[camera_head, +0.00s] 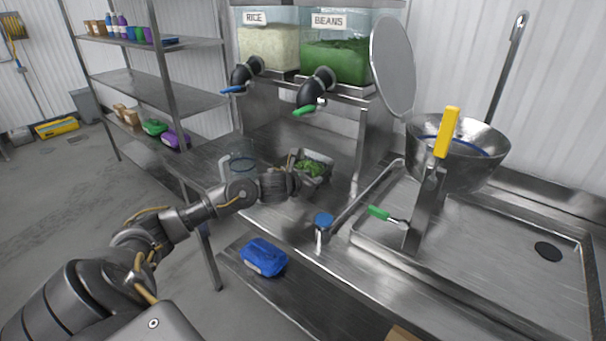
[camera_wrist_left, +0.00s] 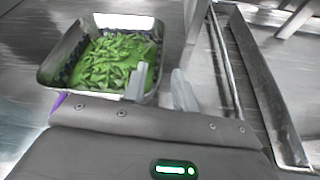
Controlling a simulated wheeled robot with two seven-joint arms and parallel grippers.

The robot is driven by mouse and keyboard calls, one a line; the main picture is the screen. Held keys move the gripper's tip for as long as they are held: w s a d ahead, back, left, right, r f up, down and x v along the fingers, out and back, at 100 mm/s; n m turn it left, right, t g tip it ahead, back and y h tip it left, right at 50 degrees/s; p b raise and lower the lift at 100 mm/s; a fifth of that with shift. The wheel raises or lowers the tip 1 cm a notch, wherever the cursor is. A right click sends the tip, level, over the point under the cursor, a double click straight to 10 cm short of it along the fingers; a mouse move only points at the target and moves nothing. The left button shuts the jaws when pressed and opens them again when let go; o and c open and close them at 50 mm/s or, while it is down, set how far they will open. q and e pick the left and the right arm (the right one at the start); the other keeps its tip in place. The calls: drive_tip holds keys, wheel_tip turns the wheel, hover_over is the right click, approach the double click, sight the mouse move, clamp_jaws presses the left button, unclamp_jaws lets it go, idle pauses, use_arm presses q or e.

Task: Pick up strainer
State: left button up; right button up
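A square metal container with dark, patterned inner walls, apparently the strainer (camera_head: 325,180), holds green beans (camera_head: 311,167) and stands on the steel counter. In the left wrist view the strainer (camera_wrist_left: 78,42) is at the upper left, with the beans (camera_wrist_left: 115,62) inside. My left gripper (camera_head: 298,184) is at the strainer's near side. In the wrist view the left gripper's (camera_wrist_left: 160,90) two fingers are apart, close to the strainer's near right corner. One finger overlaps the beans in the picture and the other is outside the wall. Contact cannot be told. My right gripper is not in view.
A clear pitcher (camera_head: 240,164) stands left of the strainer. Rice (camera_head: 268,47) and beans (camera_head: 335,60) dispensers are above it. A metal bowl (camera_head: 480,165) and a sink basin (camera_head: 500,240) are at the right. A blue package (camera_head: 264,257) lies on the lower shelf.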

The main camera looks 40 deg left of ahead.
use_arm(q)
drive_tip(key=p+x, duration=0.1)
drive_tip(key=x, duration=0.3)
drive_tip(key=shift+w, duration=0.25)
clamp_jaws()
idle(1.1)
drive_tip(key=shift+r, duration=0.15)
